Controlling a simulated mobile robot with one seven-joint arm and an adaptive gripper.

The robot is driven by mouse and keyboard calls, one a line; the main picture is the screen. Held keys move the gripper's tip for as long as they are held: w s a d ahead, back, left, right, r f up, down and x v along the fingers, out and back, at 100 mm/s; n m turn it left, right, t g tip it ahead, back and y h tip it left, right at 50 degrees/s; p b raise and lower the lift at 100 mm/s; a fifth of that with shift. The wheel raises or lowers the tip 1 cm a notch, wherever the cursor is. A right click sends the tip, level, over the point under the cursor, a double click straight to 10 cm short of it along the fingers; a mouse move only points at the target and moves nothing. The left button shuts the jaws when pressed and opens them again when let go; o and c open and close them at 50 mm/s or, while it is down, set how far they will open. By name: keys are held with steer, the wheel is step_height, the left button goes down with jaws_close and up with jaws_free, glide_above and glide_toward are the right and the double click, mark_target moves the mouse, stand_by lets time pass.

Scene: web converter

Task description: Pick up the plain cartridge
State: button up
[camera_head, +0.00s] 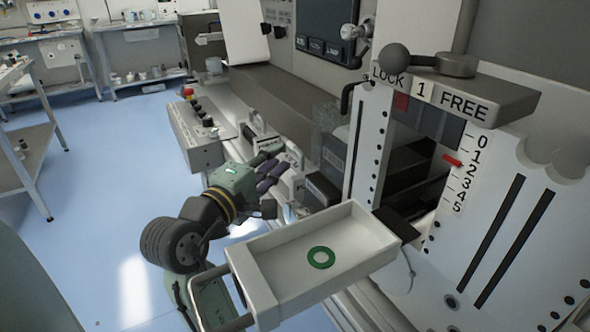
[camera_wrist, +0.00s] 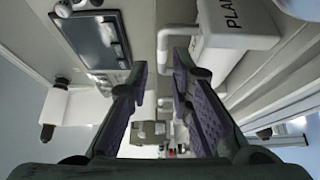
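A white block with a dark label that reads "PLA…" (camera_wrist: 240,38) is at the upper right of the wrist view, partly cut off by the frame. A white bent handle (camera_wrist: 163,45) sticks out from its side, near my fingertips. My gripper (camera_wrist: 163,72) is open, with its purple-padded fingers apart and nothing visibly held. In the head view my gripper (camera_head: 271,173) is over the machine's side ledge. Pale blocks stand beside it, one with a handle (camera_head: 261,122) and one with a dark label (camera_head: 323,188). I cannot read their labels there.
A control box (camera_head: 190,130) is behind my gripper. The machine frame with its LOCK/FREE lever (camera_head: 394,58) rises at right. Blue floor (camera_head: 95,190) is open at left.

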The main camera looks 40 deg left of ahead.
mark_target(291, 143)
steer(key=shift+w+a+f+p, duration=0.1)
steer(key=shift+w+a+p, duration=0.15)
steer(key=shift+w, duration=0.95)
steer(key=shift+w+a+f+p, duration=0.1)
steer(key=shift+w+p, duration=0.3)
steer(key=shift+w, duration=0.75)
steer(key=shift+w+a+p, duration=0.2)
steer(key=shift+w+p, duration=0.1)
steer(key=shift+w, duration=0.9)
steer(key=shift+c, duration=0.5)
jaws_close()
